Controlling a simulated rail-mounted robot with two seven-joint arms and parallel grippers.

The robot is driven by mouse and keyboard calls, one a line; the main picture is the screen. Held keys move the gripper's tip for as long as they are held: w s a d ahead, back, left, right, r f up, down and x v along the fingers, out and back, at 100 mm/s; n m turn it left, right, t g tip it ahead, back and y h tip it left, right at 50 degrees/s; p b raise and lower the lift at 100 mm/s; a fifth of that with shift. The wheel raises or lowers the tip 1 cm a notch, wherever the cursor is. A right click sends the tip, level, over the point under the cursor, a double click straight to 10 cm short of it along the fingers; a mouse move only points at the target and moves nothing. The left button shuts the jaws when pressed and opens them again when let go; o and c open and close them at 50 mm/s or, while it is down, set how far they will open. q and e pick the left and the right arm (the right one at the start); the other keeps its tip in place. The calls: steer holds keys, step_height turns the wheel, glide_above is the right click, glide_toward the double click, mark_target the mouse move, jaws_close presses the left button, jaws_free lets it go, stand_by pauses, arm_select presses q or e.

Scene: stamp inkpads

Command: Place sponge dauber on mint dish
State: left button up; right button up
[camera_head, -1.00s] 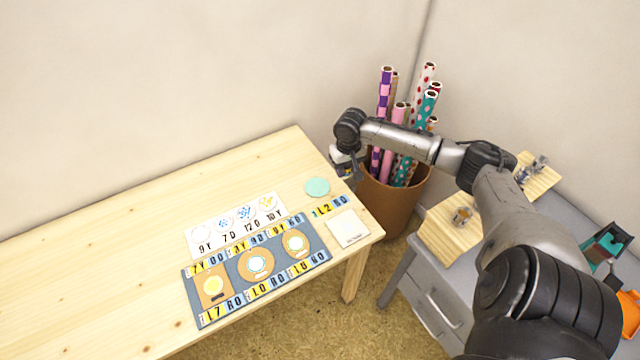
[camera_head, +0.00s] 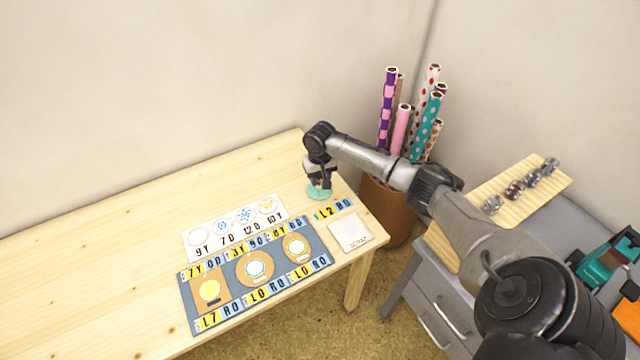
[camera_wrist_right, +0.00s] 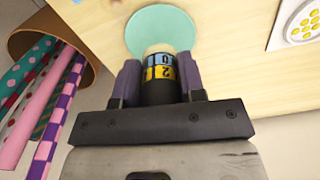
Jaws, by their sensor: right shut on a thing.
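The mint dish (camera_head: 314,194) is a flat round mint disc near the table's far right corner, and it also shows at the top of the right wrist view (camera_wrist_right: 160,27). My right gripper (camera_head: 321,186) is over the dish and partly hides it. In the right wrist view its two fingers (camera_wrist_right: 157,75) are shut on the sponge dauber (camera_wrist_right: 161,72), which has a dark body, a blue and yellow label band and a pale sponge tip. The tip overlaps the dish's near edge in that view; I cannot tell whether it touches. My left gripper is not in view.
A blue-grey mat (camera_head: 233,284) with tan pads lies at the table's front, beside a printed white card (camera_head: 207,237) and a white square tile (camera_head: 350,232). A brown bin (camera_head: 390,214) of patterned rolls stands past the right edge. The table's left is clear.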

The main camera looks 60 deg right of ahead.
step_height(320, 180, down, 2)
steer(key=shift+f+b, duration=0.2)
steer(key=shift+b, duration=0.1)
steer(key=o, duration=0.8)
steer(key=shift+f, duration=0.1)
steer(key=shift+r, duration=0.25)
step_height(320, 180, up, 11)
steer(key=p, duration=0.3)
steer(key=shift+f, duration=0.2)
steer(key=shift+r, duration=0.6)
